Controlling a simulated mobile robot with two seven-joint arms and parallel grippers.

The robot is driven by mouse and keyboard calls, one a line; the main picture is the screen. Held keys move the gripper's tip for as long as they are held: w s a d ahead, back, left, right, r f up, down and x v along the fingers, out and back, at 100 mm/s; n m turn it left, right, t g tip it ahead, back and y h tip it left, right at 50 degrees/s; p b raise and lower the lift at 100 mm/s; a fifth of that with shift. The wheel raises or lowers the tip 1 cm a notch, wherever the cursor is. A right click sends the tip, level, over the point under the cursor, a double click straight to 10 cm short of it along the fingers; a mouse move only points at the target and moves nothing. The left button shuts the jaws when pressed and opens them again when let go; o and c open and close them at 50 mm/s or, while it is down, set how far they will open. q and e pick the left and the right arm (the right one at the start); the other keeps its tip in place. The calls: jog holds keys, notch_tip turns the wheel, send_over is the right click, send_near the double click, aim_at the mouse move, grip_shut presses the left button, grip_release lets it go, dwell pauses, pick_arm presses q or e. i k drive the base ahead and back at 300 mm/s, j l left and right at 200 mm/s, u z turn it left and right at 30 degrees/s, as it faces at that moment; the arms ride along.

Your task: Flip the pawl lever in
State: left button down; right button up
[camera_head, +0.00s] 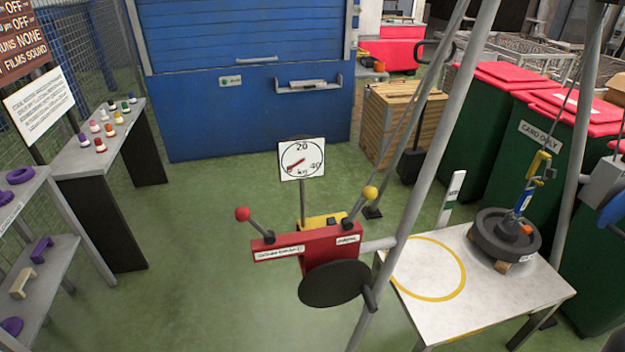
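A red winch head (305,243) is mounted on a grey sloping post in the middle of the view. A lever with a yellow ball knob (370,192) rises from its right end and leans up to the right. A small white label sits below it, too small to read surely. A second lever with a red ball knob (242,214) rises from the left end and leans up to the left, above a longer label. I cannot tell for certain from the labels which one is the pawl lever. Neither of my grippers is in view.
A black disc (335,284) hangs below the winch head, and a dial (302,159) stands behind it. At right, a dark round weight (505,238) sits on blocks on a white table (415,262) with a yellow ring, below a hook. Shelves (85,160) stand left. Green floor is clear between.

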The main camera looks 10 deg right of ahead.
aim_at(370, 193)
jog(key=l, duration=0.7)
jog(key=i+l, duration=0.15)
jog(key=l, duration=0.55)
jog(key=z, duration=1.05)
